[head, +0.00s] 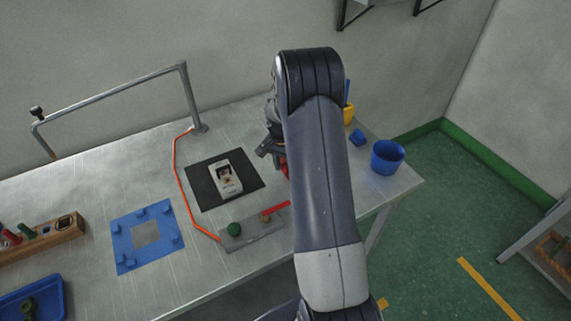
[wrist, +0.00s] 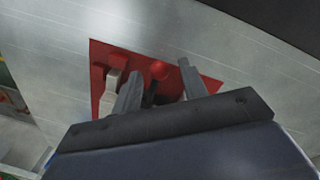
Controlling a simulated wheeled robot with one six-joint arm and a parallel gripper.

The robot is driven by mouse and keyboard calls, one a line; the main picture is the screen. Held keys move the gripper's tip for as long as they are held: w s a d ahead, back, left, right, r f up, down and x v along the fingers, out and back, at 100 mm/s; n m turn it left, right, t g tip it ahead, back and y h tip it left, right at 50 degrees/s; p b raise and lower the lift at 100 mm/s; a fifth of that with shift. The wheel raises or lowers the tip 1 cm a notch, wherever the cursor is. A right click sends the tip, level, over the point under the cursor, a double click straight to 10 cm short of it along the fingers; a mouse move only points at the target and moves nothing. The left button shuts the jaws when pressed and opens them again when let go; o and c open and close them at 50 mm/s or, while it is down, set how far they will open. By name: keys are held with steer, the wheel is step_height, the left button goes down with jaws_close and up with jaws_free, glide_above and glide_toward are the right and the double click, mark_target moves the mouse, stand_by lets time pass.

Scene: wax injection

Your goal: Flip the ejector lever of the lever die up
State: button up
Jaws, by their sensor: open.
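In the wrist view a red plate (wrist: 205,86) lies on the bench with a red ball-ended lever (wrist: 159,69) and a grey block (wrist: 109,92) on it; this looks like the lever die. My gripper (wrist: 160,70) is open, its two grey fingers on either side of the ball as seen from the wrist. I cannot tell whether they touch it. The lever's lower part is dark and partly hidden by the gripper body. In the head view my gripper (head: 266,150) is low over the bench, and only a sliver of red (head: 284,167) shows beside my arm.
A black mat (head: 205,199) carries a white device (head: 226,181). In front is a grey base (head: 262,238) with a green knob and red bar. A blue plate (head: 125,254) and wooden rack (head: 45,243) are left; a blue cup (head: 387,158) is right.

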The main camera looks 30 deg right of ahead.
steer(key=shift+a, duration=0.1)
jaws_close()
stand_by(0.3)
steer(key=shift+r, duration=0.15)
steer(key=shift+d+r+y+p, duration=0.1)
steer(key=shift+d+r+y, duration=0.2)
steer(key=shift+y, duration=0.65)
steer(key=shift+d+r+y+p, duration=0.15)
steer(key=shift+r+y, duration=0.2)
steer(key=shift+y, duration=0.55)
steer(key=shift+d+r+y+p, duration=0.1)
steer(key=shift+d+r+y, duration=0.2)
steer(key=shift+y, duration=0.65)
steer(key=shift+r, duration=0.1)
jaws_free()
